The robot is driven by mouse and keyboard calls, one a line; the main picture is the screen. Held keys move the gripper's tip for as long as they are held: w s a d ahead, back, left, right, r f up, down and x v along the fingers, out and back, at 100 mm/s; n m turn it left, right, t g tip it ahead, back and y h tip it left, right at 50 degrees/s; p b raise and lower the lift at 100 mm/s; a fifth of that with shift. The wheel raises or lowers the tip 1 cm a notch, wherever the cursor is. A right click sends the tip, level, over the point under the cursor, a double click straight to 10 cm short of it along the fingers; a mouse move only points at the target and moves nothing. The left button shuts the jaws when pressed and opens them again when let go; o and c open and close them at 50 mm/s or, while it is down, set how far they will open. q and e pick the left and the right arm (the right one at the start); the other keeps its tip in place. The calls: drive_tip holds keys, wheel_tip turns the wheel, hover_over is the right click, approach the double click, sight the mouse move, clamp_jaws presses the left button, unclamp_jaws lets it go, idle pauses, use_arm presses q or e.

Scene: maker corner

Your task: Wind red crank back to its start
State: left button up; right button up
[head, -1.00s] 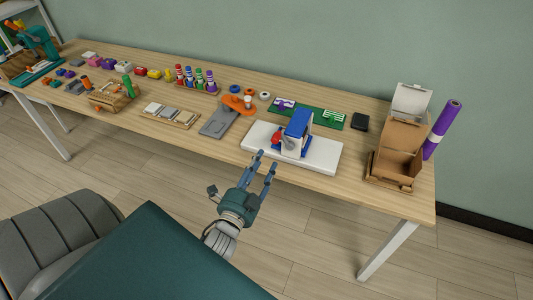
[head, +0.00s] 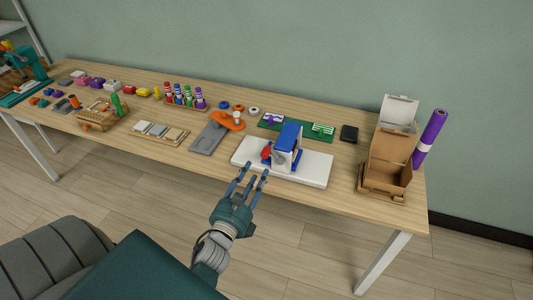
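The red crank (head: 266,153) is on the left side of a blue and white device (head: 290,140). The device stands upright on a white base board (head: 315,172) near the table's front edge. My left gripper (head: 254,171), teal with blue-grey fingers, is at the front left of the board, with its fingers apart and pointing toward the crank. I see nothing between the fingers, and they appear short of the crank. The crank's exact angle is too small to tell. My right gripper is out of view.
Left of the board lie a grey plate (head: 208,138) and an orange part (head: 229,121). Behind it is a green board (head: 297,126). To the right stand an open cardboard box (head: 390,150) and a purple roll (head: 430,138).

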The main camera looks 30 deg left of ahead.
sight(264, 156)
use_arm(q)
drive_tip(key=w+a+m, duration=0.1)
drive_tip(key=w, duration=0.2)
drive_tip(key=w+m+p, duration=0.1)
drive_tip(key=w, duration=0.3)
drive_tip(key=w+a+p, duration=0.1)
drive_tip(key=w, duration=0.2)
drive_tip(key=shift+w+a+m, duration=0.3)
drive_tip(key=shift+w+m, duration=0.1)
clamp_jaws()
